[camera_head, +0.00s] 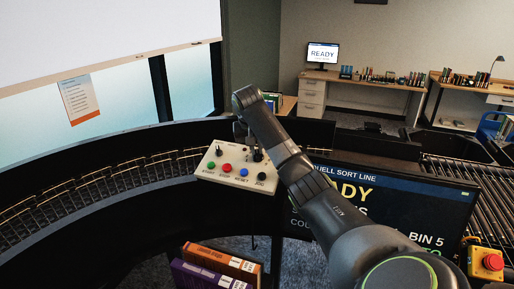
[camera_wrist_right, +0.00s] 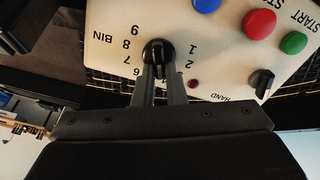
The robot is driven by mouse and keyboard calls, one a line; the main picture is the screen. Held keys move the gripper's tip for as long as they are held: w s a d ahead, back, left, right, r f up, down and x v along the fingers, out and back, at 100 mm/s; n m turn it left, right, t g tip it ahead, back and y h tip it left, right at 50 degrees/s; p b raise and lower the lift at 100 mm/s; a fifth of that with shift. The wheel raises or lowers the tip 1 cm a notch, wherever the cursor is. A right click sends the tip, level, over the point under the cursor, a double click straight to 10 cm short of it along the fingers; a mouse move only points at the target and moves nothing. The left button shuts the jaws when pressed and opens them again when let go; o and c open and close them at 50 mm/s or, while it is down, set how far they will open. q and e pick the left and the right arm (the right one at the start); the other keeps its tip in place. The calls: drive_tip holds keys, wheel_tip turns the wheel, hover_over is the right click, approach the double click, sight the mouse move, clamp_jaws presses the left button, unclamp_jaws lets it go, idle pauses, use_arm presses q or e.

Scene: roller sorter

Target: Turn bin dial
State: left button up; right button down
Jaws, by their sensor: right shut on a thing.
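The bin dial (camera_wrist_right: 158,52) is a round black knob on a white control panel (camera_wrist_right: 112,22), with numbers and the word BIN printed around it. In the wrist view my right gripper (camera_wrist_right: 159,72) is shut on the knob, one finger on each side. In the head view my right gripper (camera_head: 250,143) reaches down onto the back of the panel (camera_head: 204,174), and its wrist and fingers partly hide the dial. The dial's pointer direction is hard to tell. My left gripper is not in view.
The panel also has green (camera_head: 211,165), red (camera_head: 227,168) and blue (camera_head: 245,172) buttons and a black switch (camera_wrist_right: 262,80). A dark screen (camera_head: 455,205) behind my right arm reads BIN 5. A red emergency stop (camera_head: 492,262) is at right. A curved roller conveyor (camera_head: 95,185) runs at left.

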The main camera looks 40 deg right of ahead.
drive_tip(key=n, duration=0.5)
drive_tip(key=shift+w+a+n, duration=0.15)
drive_tip(key=shift+a+n, duration=0.05)
drive_tip(key=shift+n, duration=0.1)
drive_tip(key=n, duration=0.4)
drive_tip(key=shift+a+f+n, duration=0.15)
drive_tip(key=shift+a+n, duration=0.1)
drive_tip(key=shift+n, duration=0.05)
drive_tip(key=n, duration=0.4)
drive_tip(key=shift+a+f+y, duration=0.15)
drive_tip(key=shift+a+y, duration=0.05)
drive_tip(key=shift+y, duration=0.1)
drive_tip(key=shift+s+a+f+n, duration=0.1)
drive_tip(key=shift+s+n, duration=0.05)
drive_tip(key=shift+n, duration=1.05)
drive_tip(key=shift+s+a+f+n, duration=0.1)
drive_tip(key=shift+s+n, duration=0.05)
drive_tip(key=shift+n, duration=1.05)
drive_tip(key=c, duration=1.9)
unclamp_jaws()
drive_tip(key=shift+f, duration=0.1)
drive_tip(key=o, duration=0.4)
drive_tip(key=shift+a, duration=0.1)
drive_tip(key=shift+w, duration=0.1)
